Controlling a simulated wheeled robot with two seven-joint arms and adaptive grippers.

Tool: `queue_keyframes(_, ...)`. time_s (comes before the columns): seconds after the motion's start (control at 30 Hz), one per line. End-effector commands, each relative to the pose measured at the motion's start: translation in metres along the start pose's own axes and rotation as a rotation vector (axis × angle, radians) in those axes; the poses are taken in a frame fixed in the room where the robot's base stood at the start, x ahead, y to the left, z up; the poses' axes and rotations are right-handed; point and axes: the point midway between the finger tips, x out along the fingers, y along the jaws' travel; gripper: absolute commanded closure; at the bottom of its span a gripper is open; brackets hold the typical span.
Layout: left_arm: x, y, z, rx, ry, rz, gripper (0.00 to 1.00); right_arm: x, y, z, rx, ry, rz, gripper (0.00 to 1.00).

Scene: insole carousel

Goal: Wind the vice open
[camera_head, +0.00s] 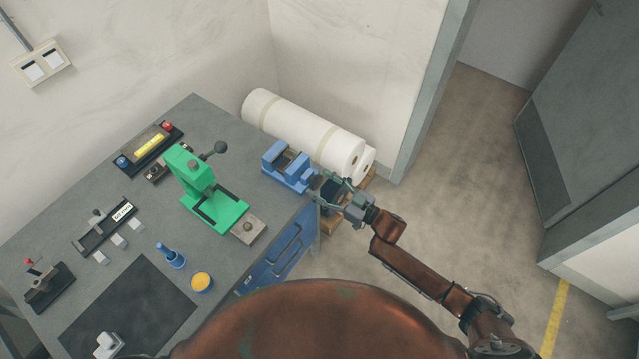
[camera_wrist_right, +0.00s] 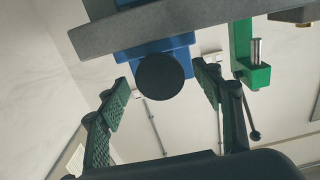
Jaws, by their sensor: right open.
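The blue vice (camera_head: 290,168) sits at the right corner of the grey workbench, near the bench edge. Its round black knob (camera_wrist_right: 160,77) faces my right wrist camera, with part of the blue body (camera_wrist_right: 182,47) behind it. My right gripper (camera_head: 334,192) is at the vice's near right end, just off the bench edge. In the right wrist view its two green-padded fingers (camera_wrist_right: 164,86) are spread, one on each side of the knob, with visible gaps. I cannot tell how far the fingertips reach along the knob. My left gripper is not in view.
The grey workbench (camera_head: 125,210) carries a green press (camera_head: 205,195) left of the vice, small fixtures, a blue bottle and a yellow-topped pot. White rolls (camera_head: 305,130) lie behind the vice. Blue drawers (camera_head: 285,250) are under the bench. Open floor (camera_head: 440,170) lies to the right.

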Motion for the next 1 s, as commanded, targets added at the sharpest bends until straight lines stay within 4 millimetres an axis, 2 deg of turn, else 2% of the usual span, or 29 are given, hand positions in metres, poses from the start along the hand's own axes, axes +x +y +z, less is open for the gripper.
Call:
queue_keyframes(0.13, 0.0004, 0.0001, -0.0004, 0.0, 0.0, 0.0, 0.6, 0.0096, -0.0003, 0.0, 0.0, 0.0, 0.0, 0.4)
queue_keyframes(0.4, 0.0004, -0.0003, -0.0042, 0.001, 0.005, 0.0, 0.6, 0.0105, -0.0001, 0.0001, 0.0, 0.0, 0.0, 0.4)
queue_keyframes(1.0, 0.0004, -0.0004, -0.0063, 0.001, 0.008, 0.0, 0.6, 0.0102, 0.0001, 0.0, 0.0, 0.0, 0.001, 0.81)
